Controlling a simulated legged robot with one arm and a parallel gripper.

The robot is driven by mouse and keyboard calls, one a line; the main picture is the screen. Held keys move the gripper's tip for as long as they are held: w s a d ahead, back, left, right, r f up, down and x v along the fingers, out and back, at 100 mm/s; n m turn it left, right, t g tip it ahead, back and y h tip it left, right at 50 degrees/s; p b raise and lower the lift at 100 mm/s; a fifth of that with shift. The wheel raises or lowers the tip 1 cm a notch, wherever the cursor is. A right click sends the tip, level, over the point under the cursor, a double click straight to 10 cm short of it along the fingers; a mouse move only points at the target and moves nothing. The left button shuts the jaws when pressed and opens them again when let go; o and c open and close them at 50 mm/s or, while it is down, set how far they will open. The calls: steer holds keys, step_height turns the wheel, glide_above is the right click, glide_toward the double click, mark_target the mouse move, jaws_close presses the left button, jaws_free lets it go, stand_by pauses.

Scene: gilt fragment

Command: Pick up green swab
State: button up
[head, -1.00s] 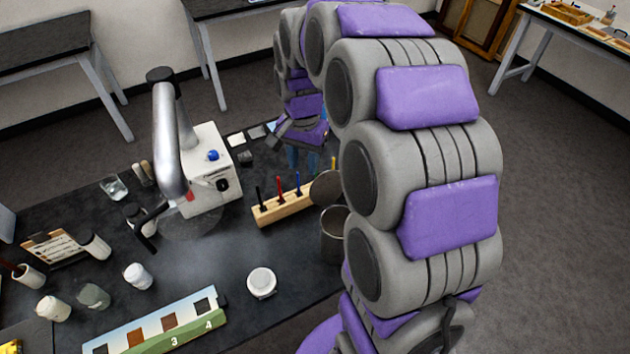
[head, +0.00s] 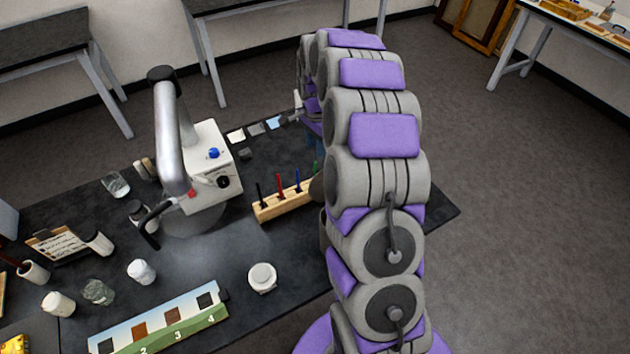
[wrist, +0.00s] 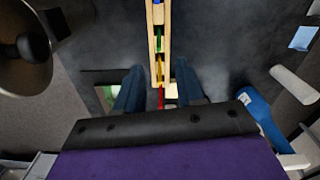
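A pale wooden rack (head: 285,203) on the black table holds several upright coloured swabs. The green swab (head: 316,168) shows at the rack's right part, beside my arm, which hides that end. In the wrist view the rack (wrist: 152,62) runs down the upper middle, and the green swab (wrist: 158,42) stands between a blue one and a yellow one. My gripper (wrist: 158,68) is open, with its two blue fingers apart on either side of the rack's near end. Nothing is held between them.
A microscope-like device (head: 205,175) stands left of the rack. A white jar (head: 262,278) and a numbered colour strip (head: 160,322) lie nearer. A round metallic thing (wrist: 22,45) is at the wrist view's upper left. The table's right corner (head: 445,213) is bare.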

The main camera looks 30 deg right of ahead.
steer(key=f, duration=0.6)
steer(key=f+b, duration=0.1)
steer(key=f, duration=0.5)
steer(key=shift+a+f+b, duration=0.2)
steer(key=shift+f+b, duration=0.1)
steer(key=shift+r, duration=0.1)
steer(key=shift+c, duration=0.3)
jaws_close()
